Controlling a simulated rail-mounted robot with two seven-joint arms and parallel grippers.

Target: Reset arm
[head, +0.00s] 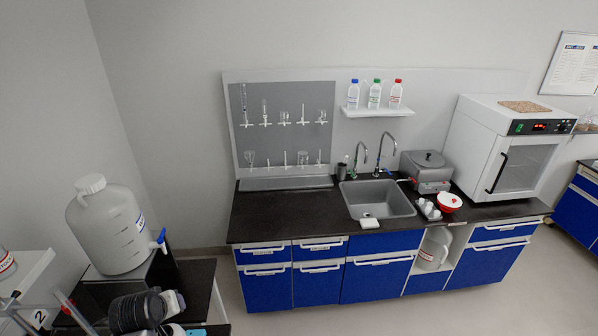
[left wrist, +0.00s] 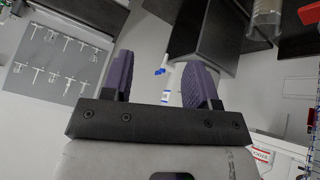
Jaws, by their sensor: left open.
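My left gripper (left wrist: 158,78) shows in the left wrist view with its two purple-grey ribbed fingers spread apart. Nothing is held between them. A small blue tap (left wrist: 160,71) shows beyond the gap, apart from the fingers. In the head view, a dark ribbed piece of my left arm (head: 136,312) is low at the left, in front of the black stand; the fingers cannot be made out there. My right gripper is in neither view.
A white carboy (head: 108,228) with a blue tap (head: 159,238) stands on a black stand (head: 165,270) close to my left arm. A dark counter (head: 275,215) with a sink (head: 378,200), a pegboard (head: 285,130) of glassware and a white oven (head: 505,150) lie farther back. Open floor lies between.

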